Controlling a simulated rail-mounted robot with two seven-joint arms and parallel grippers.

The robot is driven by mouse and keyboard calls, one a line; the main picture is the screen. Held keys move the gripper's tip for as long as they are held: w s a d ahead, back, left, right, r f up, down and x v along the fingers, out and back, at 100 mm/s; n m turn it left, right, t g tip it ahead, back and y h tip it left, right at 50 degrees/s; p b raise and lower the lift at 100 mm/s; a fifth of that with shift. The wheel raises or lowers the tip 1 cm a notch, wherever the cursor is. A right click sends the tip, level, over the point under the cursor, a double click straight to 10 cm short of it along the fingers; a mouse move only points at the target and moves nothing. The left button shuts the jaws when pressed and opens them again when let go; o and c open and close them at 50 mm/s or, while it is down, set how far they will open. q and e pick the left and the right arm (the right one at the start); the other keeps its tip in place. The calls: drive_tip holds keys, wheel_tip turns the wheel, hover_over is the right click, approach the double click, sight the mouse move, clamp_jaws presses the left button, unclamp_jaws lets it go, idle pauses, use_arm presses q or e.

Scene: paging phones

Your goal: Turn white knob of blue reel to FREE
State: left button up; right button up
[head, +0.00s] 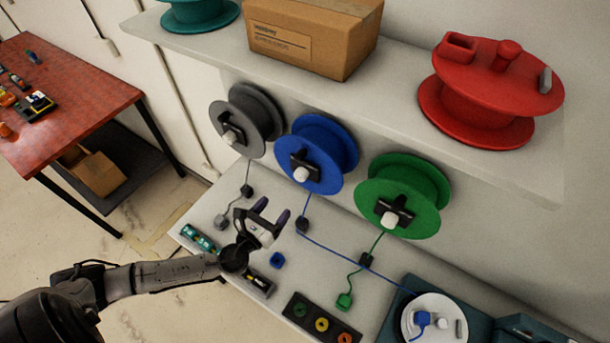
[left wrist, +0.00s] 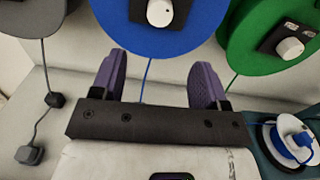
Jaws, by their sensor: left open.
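The blue reel (head: 318,148) is mounted on the wall under the shelf, between a grey reel and a green reel. Its white knob (head: 301,174) sits on a black plate at the reel's front. In the left wrist view the white knob (left wrist: 160,13) shows at the top middle on the blue reel (left wrist: 150,42); any FREE marking is too small to read. My left gripper (head: 271,214) is open and empty, below and left of the blue reel. Its purple fingers (left wrist: 157,78) are apart, with the blue cord showing between them. My right gripper is not in view.
The grey reel (head: 246,120) and green reel (head: 403,195) flank the blue one. The shelf above holds a cardboard box (head: 312,36) and a red reel (head: 490,92). A blue cord (head: 350,262) and small items lie on the counter (head: 205,207) below.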

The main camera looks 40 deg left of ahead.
sight(298, 178)
use_arm(q)
drive_tip(key=w, duration=0.4)
drive_tip(key=w+a+p, duration=0.1)
drive_tip(key=w, duration=0.3)
drive_tip(key=w+p, duration=0.1)
drive_tip(key=w, duration=0.3)
drive_tip(key=shift+a, duration=0.2)
drive_tip(key=shift+w+a, duration=0.1)
drive_tip(key=shift+w, duration=0.8)
drive_tip(key=shift+c, duration=0.5)
drive_tip(key=c, duration=0.8)
